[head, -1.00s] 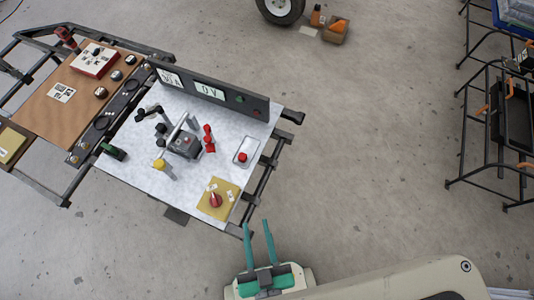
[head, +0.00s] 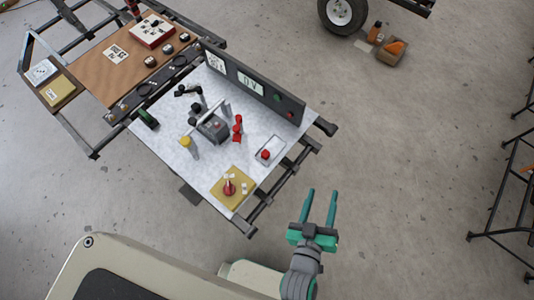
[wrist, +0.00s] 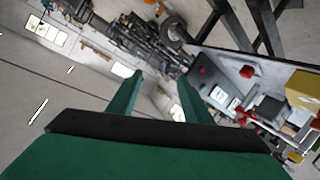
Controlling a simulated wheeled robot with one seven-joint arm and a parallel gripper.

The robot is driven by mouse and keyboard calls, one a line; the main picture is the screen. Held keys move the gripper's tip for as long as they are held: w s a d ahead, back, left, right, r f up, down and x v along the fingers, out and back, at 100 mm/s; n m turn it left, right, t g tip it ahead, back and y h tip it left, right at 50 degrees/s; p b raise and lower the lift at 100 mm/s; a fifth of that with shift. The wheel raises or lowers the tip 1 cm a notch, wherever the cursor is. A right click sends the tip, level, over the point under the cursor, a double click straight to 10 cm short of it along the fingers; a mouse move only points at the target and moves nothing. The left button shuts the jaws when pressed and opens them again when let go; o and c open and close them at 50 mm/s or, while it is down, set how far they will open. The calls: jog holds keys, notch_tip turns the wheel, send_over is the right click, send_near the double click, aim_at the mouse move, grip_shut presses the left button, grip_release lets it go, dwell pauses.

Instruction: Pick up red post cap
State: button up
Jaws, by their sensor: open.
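The white-topped bench (head: 206,168) carries several red parts. A small red cap (head: 265,155) stands in a shallow tray (head: 275,146) near the bench's right edge. Red parts (head: 238,126) stand upright left of it, and a red knob (head: 229,188) sits on a yellow mat (head: 240,175). I cannot tell for certain which is the red post cap; the one in the tray looks most like it. My gripper (head: 322,192) is open and empty, right of the bench, apart from everything.
A grey device (head: 212,128) and a yellow-capped post (head: 188,143) stand mid-bench. An upright dark panel (head: 268,92) runs along the back edge. Dark frame bars (head: 283,178) stick out on the bench's right. Open floor lies right of it; a black rack (head: 510,200) stands far right.

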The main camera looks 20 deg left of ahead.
jog(key=w+d+r+m+g+h, duration=0.1)
jog(key=w+d+r+m+h, duration=0.15)
jog(key=w, duration=0.55)
jog(key=w+d+r+m+g+h, duration=0.1)
jog(key=w+d+r+h, duration=0.25)
jog(key=w, duration=0.55)
jog(key=w+d+r+m+g+h, duration=0.15)
jog(key=w+d+r, duration=0.25)
jog(key=w, duration=0.4)
jog(key=m+g+y, duration=0.4)
jog(key=g+y, duration=0.4)
jog(key=g, duration=0.3)
send_over(266, 153)
notch_tip(266, 153, down, 11)
jog(key=shift+g, duration=0.25)
jog(key=f, duration=0.4)
jog(key=shift+s+a+f, duration=0.15)
jog(key=shift+s+f, duration=0.05)
jog(key=shift+f, duration=0.15)
jog(key=shift+w+f, duration=0.1)
jog(key=shift+f, duration=3.15)
